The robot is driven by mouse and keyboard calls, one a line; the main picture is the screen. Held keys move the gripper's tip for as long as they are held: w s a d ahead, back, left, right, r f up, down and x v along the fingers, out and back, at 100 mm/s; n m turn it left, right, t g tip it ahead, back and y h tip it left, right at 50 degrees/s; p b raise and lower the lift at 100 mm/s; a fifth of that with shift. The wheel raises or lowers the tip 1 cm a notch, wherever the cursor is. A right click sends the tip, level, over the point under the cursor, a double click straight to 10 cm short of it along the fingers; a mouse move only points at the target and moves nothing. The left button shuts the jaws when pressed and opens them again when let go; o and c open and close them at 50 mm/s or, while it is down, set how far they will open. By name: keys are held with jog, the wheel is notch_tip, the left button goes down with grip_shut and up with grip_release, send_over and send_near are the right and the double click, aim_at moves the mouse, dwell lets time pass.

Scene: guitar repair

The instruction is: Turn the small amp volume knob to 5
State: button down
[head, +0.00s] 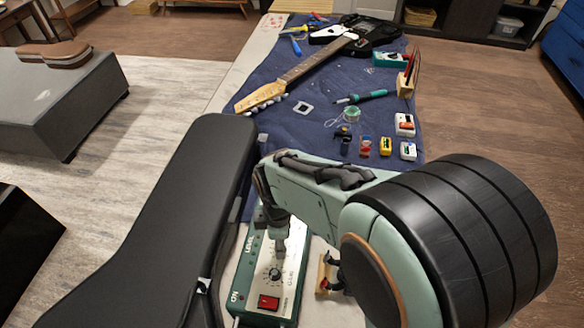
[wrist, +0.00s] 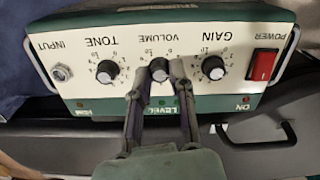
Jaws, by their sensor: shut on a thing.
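The small amp (head: 290,306) is a green box with a cream panel; it fills much of the wrist view (wrist: 85,45), upside down. Its middle knob, labelled VOLUME (wrist: 159,72), is black with a light cap. My gripper (wrist: 159,75) has one finger on each side of this knob and is shut on it. The exact number the volume pointer marks is too small to read. The GAIN knob (wrist: 213,68) is beside the right finger, and the TONE knob (wrist: 107,72) is left of the left finger. In the head view my gripper (head: 280,248) hides the volume knob.
The amp's red power switch (wrist: 263,65) and input jack (wrist: 62,73) lie at opposite ends of the panel. A guitar (head: 310,65), a soldering iron (head: 365,96) and small boxes lie on the blue mat (head: 325,125) farther off. A black padded surface (head: 160,235) stands left of the amp.

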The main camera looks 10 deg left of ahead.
jog(key=m, duration=0.4)
jog(key=shift+m, duration=0.3)
jog(key=m, duration=0.8)
jog(key=shift+m, duration=2.3)
jog(key=c, duration=1)
grip_release()
jog(key=shift+r, duration=0.1)
